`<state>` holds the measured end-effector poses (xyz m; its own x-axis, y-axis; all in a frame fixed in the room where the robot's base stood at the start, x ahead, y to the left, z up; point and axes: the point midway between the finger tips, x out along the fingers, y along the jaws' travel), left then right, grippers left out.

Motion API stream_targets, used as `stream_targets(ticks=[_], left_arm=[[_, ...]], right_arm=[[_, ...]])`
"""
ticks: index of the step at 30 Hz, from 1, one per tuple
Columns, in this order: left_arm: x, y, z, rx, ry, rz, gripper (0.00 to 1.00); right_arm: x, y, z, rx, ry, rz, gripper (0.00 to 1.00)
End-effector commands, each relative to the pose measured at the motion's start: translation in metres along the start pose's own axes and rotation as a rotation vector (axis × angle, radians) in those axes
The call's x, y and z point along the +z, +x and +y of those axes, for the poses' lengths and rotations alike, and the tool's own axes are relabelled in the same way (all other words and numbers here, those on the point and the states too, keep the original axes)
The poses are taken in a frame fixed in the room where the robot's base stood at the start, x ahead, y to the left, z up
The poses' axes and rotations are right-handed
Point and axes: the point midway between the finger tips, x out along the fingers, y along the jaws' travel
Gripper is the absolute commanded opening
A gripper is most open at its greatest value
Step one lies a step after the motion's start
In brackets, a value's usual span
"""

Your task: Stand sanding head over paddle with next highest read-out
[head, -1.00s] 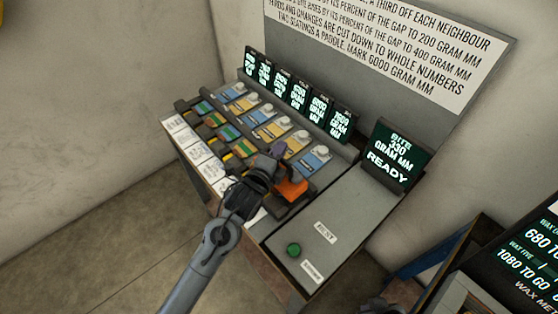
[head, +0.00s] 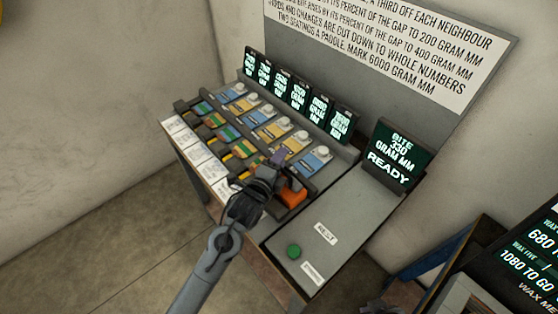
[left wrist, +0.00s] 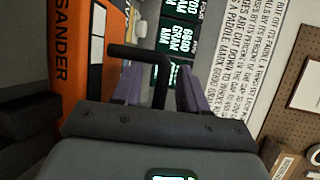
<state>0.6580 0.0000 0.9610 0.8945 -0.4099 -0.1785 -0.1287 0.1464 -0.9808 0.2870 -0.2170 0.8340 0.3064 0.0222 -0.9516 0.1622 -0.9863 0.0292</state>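My left gripper (head: 272,168) is at the front right end of the paddle row. The orange sanding head (head: 292,194) is just right of the gripper, low near the rightmost paddle (head: 315,160); contact below is hidden. In the left wrist view its orange side (left wrist: 72,60) reads SANDER. Several blue or yellow paddles lie side by side, each under a lit read-out, such as the rightmost one (head: 341,123). A dark shape (head: 380,306) at the bottom edge may be my right gripper.
Right of the paddles is a bare grey plate labelled REST (head: 326,233) with a green button (head: 294,251). A screen (head: 393,158) behind it reads BITE 330 GRAM MM, READY. White cards (head: 195,152) line the front edge. A dark screen (head: 535,255) stands lower right.

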Motion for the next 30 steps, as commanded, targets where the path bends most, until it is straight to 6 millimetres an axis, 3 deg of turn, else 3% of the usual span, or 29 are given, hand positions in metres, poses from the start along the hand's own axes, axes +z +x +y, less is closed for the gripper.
stream_targets(ticks=[11, 30], left_arm=[[0.001, -0.006, -0.002, 0.001, 0.001, 0.000, 0.42], [0.000, -0.106, -0.002, 0.002, 0.000, 0.000, 0.42]], right_arm=[[0.000, -0.002, 0.002, 0.006, -0.008, -0.001, 0.00], [-0.005, -0.016, 0.001, 0.003, -0.005, -0.001, 0.00]])
